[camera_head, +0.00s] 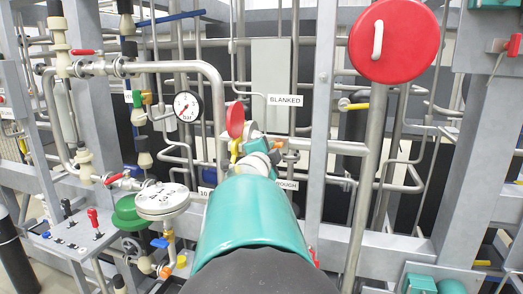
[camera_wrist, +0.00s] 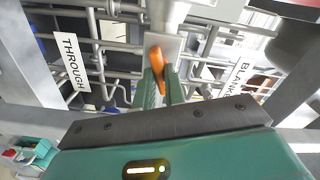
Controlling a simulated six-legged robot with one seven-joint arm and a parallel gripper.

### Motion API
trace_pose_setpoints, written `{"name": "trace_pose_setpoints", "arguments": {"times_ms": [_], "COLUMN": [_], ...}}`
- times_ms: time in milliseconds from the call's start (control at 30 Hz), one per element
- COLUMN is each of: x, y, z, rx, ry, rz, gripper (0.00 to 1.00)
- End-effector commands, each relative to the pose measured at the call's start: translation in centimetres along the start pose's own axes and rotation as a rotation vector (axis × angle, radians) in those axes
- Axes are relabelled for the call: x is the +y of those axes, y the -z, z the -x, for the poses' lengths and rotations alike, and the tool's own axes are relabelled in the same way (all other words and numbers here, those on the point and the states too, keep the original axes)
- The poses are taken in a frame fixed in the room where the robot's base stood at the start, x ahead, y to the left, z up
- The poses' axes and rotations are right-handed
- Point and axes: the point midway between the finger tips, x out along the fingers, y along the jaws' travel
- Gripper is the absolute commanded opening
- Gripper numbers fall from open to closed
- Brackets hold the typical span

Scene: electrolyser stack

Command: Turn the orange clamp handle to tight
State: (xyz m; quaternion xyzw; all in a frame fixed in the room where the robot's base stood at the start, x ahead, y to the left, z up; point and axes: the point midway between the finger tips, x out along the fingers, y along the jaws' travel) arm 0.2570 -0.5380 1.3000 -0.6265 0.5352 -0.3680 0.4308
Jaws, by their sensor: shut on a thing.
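The orange clamp handle (camera_wrist: 156,61) shows in the wrist view, upright in the picture at the centre. My gripper (camera_wrist: 161,82) has its two green fingers shut on the handle's lower end, one on each side. The handle's upper end reaches up to a pale grey pipe or fitting (camera_wrist: 168,14). In the head view my own arm hides most of the clamp. Only a small orange piece (camera_head: 278,145) shows past the wrist, and I cannot tell whether it is the handle. The fingertips are hidden there. I cannot tell how tight the clamp is.
A BLANKED sign (camera_head: 285,100) is above right of my wrist, and a THROUGH sign (camera_wrist: 71,62) is at left in the wrist view. A red disc (camera_head: 394,40) on a grey post stands at right. A pressure gauge (camera_head: 187,106) and pipes crowd the left.

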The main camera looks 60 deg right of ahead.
Motion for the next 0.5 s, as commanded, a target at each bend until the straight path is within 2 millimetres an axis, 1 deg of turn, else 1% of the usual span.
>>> {"name": "trace_pose_setpoints", "arguments": {"times_ms": [267,367,500], "x": [-0.02,-0.04,-0.04], "y": [-0.01,-0.08,-0.08], "z": [-0.02,0.0,0.0], "rx": [0.0,-0.002,-0.002], "ry": [0.0,0.001,0.0], "rz": [-0.019,-0.114,-0.294], "gripper": [0.0,0.0,0.0]}}
